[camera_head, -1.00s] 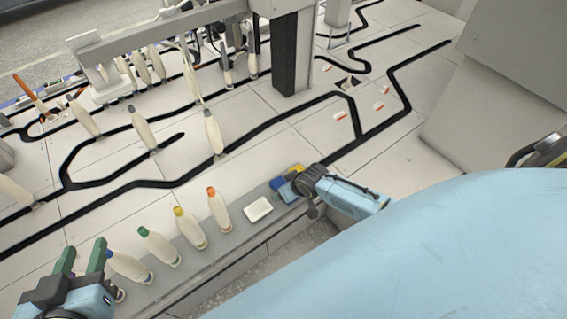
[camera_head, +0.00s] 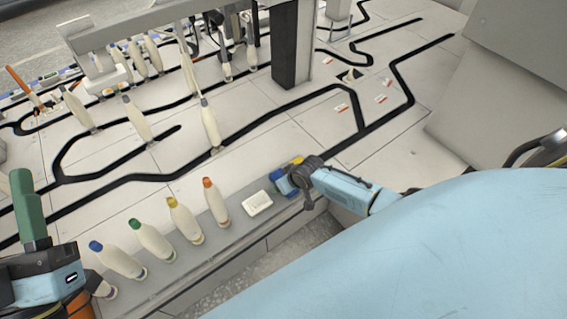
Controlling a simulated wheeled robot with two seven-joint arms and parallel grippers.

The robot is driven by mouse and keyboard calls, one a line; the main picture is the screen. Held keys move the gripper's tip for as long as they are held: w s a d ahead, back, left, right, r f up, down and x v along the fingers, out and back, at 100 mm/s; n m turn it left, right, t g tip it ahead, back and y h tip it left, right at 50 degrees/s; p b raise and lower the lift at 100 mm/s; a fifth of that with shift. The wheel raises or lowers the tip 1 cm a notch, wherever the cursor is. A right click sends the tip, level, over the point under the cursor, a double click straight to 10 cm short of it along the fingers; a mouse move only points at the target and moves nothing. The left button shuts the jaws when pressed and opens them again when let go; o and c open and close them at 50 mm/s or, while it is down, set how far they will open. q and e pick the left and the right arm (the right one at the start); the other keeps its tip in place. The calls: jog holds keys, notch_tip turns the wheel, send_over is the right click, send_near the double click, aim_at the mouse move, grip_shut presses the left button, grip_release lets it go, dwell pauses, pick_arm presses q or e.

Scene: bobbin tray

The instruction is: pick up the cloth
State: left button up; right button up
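A small blue and yellow bundle (camera_head: 280,186), which may be the cloth, lies at the right end of the grey ledge. My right gripper (camera_head: 295,178) is right at it and covers part of it. I cannot tell whether its fingers are open or shut on the bundle.
A small white tray (camera_head: 257,203) sits on the grey ledge (camera_head: 225,238), left of the bundle. Several cream bobbins with coloured tips, such as the orange-tipped one (camera_head: 216,202), stand in a row along it. A dark post (camera_head: 291,45) and more bobbins stand behind.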

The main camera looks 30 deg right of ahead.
pick_arm(q)
jog(key=shift+s+r, duration=0.15)
jog(key=shift+r, duration=0.05)
pick_arm(e)
jog(key=shift+w, duration=0.1)
jog(key=c, duration=1.1)
jog(key=shift+o, duration=0.2)
